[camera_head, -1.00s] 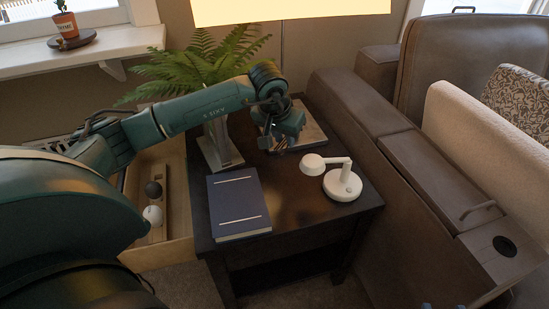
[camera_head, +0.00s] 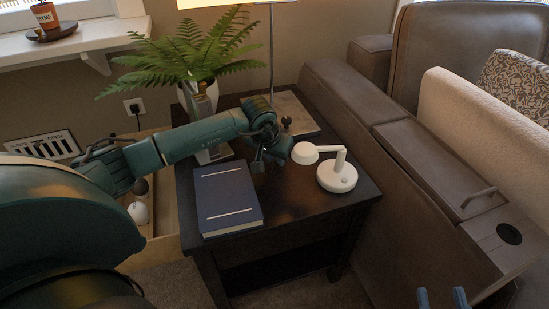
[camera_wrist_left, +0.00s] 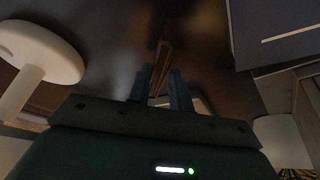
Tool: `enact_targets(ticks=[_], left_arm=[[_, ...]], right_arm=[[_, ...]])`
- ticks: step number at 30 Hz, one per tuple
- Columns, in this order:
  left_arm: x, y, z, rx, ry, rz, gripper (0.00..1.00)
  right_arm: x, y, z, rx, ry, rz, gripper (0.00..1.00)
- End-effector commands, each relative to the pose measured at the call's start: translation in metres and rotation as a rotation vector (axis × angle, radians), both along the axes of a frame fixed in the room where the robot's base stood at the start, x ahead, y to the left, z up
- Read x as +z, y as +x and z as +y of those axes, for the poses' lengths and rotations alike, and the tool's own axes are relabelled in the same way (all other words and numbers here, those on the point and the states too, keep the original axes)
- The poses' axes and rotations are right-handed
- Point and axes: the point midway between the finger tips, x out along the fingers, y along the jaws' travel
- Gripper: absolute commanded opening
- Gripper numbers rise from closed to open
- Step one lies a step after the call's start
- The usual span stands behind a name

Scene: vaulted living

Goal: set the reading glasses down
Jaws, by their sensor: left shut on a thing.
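My left gripper (camera_head: 264,165) is low over the dark side table (camera_head: 290,212), between the blue book (camera_head: 227,196) and the white lamp. In the left wrist view its two fingers (camera_wrist_left: 160,84) are shut on a thin, dark brownish thing, apparently the reading glasses (camera_wrist_left: 163,56). They point down at the dark tabletop; whether they touch it I cannot tell. In the head view the glasses are mostly hidden by the gripper. My right gripper (camera_head: 441,298) shows only as two blue fingertips, apart, at the bottom edge by the sofa.
The small white lamp (camera_head: 337,176) stands close to the right of the gripper. A potted fern (camera_head: 190,55) and a tall lamp's base (camera_head: 303,117) are at the back. An open drawer or box (camera_head: 163,250) is left of the table. The table's front is clear.

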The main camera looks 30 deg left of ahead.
Motion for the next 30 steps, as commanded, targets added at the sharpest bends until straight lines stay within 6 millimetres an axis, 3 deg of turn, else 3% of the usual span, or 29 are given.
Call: enact_targets(ticks=[8,9,16,25,30], left_arm=[[-0.003,0.000,0.000,0.000,0.000,-0.001,0.00],[-0.002,0.000,0.000,0.000,0.000,-0.001,0.22],[-0.002,0.000,0.000,0.000,0.000,-0.001,0.41],[0.002,0.000,0.000,0.000,-0.001,-0.001,0.42],[0.023,-0.006,0.000,-0.001,0.001,-0.004,0.42]], right_arm=[[-0.001,0.000,0.000,0.001,0.005,-0.003,0.36],[0.000,0.000,0.001,0.003,0.006,-0.004,0.36],[0.000,0.000,0.001,0.003,0.006,-0.004,0.36],[0.003,0.000,0.001,0.002,0.004,-0.003,0.36],[0.004,0.002,-0.002,-0.012,-0.006,0.029,0.36]])
